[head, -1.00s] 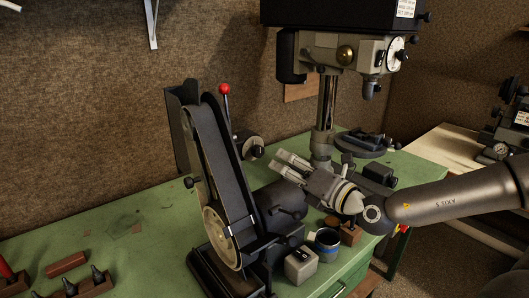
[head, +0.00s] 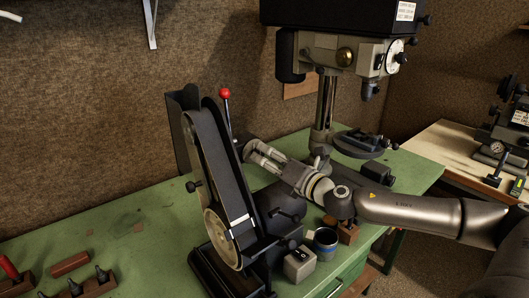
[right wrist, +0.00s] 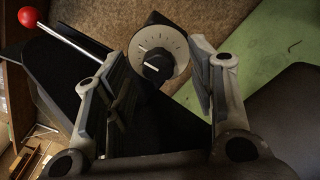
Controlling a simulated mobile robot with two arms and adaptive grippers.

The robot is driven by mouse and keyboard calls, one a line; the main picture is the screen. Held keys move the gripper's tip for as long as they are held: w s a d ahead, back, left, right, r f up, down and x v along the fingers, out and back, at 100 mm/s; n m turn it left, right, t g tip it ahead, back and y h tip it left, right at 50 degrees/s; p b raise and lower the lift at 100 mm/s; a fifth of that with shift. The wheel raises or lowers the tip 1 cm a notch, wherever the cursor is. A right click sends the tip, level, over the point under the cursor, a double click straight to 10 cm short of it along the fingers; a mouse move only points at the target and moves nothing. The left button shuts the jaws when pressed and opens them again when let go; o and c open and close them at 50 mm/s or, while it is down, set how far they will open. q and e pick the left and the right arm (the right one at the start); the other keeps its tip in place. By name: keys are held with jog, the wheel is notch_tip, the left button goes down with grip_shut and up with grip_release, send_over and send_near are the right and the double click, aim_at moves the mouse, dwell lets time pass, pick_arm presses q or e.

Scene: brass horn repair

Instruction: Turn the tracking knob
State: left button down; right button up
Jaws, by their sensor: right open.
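The tracking knob (right wrist: 158,64) is a black knob with a white pointer line, on a pale round dial on the belt grinder (head: 220,150). In the right wrist view it lies between the two fingertips of my right gripper (right wrist: 155,58), with gaps to both sides. I cannot tell whether the fingertips reach past its front. In the head view my right gripper (head: 250,151) points left at the grinder's upper right side, open, and hides most of the knob. My left gripper is not in view.
The grinder's red-tipped lever (head: 225,93) rises close to the knob. A drill press (head: 325,110) stands behind my right gripper. A blue-banded cup (head: 326,240) and a grey block (head: 299,265) are below my right arm.

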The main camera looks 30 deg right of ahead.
jog(key=shift+w+a+p, duration=0.3)
jog(key=shift+w+p, duration=0.05)
jog(key=shift+w, duration=0.35)
jog(key=c, duration=1.1)
jog(key=shift+o, duration=0.2)
jog(key=shift+f, duration=0.1)
jog(key=shift+m+b, duration=1.5)
jog(key=shift+m, duration=1.6)
